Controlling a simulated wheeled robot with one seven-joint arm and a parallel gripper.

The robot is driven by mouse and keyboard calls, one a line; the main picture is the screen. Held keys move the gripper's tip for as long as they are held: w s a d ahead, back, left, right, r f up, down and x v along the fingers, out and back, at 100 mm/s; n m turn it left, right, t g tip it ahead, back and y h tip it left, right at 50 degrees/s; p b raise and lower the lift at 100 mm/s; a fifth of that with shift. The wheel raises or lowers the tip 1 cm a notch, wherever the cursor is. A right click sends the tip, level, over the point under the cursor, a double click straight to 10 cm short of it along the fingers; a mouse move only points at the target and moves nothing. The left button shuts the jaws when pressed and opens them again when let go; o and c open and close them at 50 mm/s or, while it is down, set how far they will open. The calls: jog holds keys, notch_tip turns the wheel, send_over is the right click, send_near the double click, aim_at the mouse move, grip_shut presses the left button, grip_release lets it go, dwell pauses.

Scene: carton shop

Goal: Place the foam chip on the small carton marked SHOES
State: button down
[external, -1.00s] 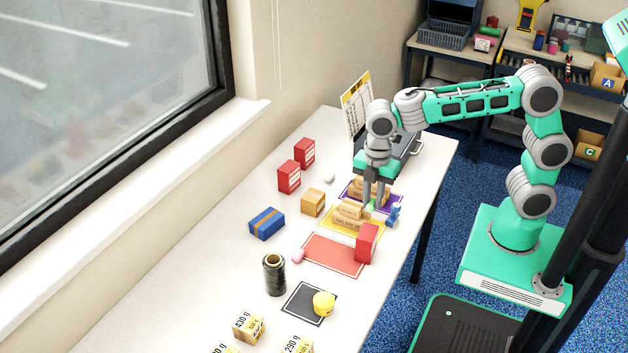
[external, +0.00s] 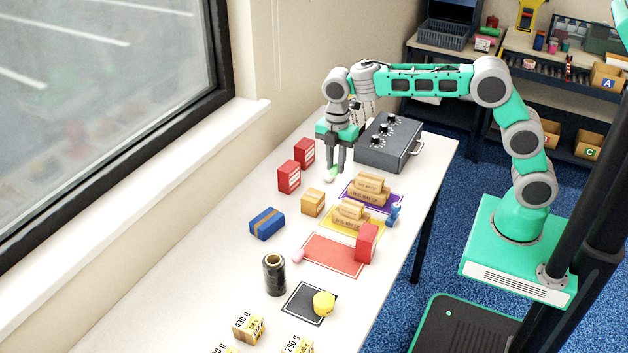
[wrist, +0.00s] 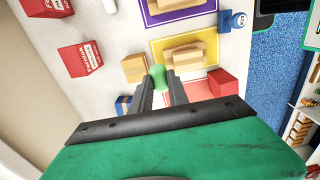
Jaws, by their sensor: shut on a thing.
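My gripper (external: 336,171) is shut on a green foam chip, clear in the wrist view (wrist: 157,77) between the fingertips. In the external view it hangs over the table's far part, near two red cartons (external: 289,177) (external: 304,152). One red carton also shows in the wrist view (wrist: 85,58); its print is too small to read. A small tan carton (external: 313,202) and a blue carton with a tan band (external: 267,223) stand nearer. Tan blocks lie on the yellow mat (external: 368,234) and purple mat (external: 391,207). I cannot read SHOES on any carton.
A grey box with knobs (external: 388,145) stands at the back right. A red block (external: 366,243) stands by the red mat (external: 325,252). A black roll (external: 274,276) and yellow piece (external: 324,303) are in front. A white chip (wrist: 86,27) lies by the red cartons.

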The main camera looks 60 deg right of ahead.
jog(key=p, duration=0.2)
send_over(313, 196)
notch_tip(313, 196, down, 6)
jog(key=shift+d+f, duration=0.1)
jog(key=shift+d, duration=0.05)
jog(key=shift+w+f+p, duration=0.1)
jog(key=shift+f+p, duration=0.7)
jog(key=shift+f, duration=0.95)
jog(key=shift+f, duration=0.15)
jog(key=c, duration=1.3)
grip_release()
